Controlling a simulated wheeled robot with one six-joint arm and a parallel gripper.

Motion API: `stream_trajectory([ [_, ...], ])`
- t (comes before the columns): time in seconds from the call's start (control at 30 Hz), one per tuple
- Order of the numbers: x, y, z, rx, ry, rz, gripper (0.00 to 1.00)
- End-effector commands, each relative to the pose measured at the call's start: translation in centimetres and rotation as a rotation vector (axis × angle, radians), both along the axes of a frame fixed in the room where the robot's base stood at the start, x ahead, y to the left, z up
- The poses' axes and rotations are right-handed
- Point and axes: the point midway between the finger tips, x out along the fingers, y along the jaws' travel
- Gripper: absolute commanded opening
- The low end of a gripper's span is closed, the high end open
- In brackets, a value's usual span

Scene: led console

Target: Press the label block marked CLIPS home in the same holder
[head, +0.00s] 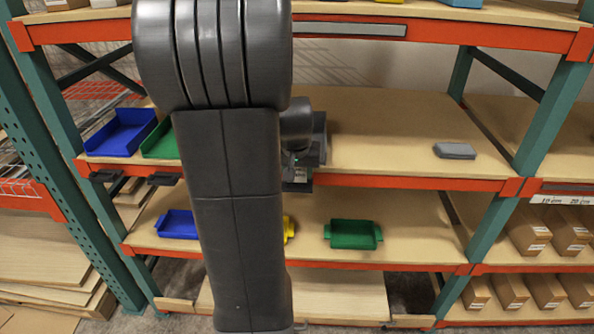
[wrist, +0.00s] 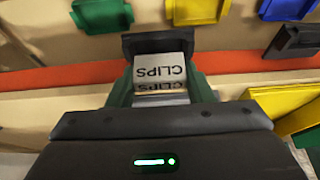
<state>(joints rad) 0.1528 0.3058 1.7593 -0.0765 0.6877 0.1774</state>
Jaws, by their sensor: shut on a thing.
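The label block marked CLIPS (wrist: 160,72) is pale with dark lettering, upside down in the wrist view; part of the lettering shows a second time lower on it. My gripper (wrist: 160,90) is shut on it, with a finger on each side. A dark holder (wrist: 158,42) shows just beyond the block, at the orange shelf beam. The block overlaps it in the picture; I cannot tell how deep it sits. In the head view my gripper (head: 298,180) is at the middle shelf's front edge, mostly hidden by my arm, and the block is not clearly seen.
Two dark holders (head: 105,176) (head: 163,179) sit on the orange beam at left. Blue (head: 120,133) and green (head: 160,143) bins stand above them. Blue (head: 177,224), yellow (head: 289,230) and green (head: 352,234) bins are below. A grey block (head: 454,151) lies at right, with clear shelf around it.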

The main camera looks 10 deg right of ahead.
Motion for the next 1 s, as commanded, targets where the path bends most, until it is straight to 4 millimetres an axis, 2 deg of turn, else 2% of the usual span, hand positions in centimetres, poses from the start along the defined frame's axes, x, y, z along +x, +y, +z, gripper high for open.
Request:
stream_trajectory([
  [1.0, 0.0, 0.0, -1.2, 0.000, 0.000, 0.000, 0.25],
])
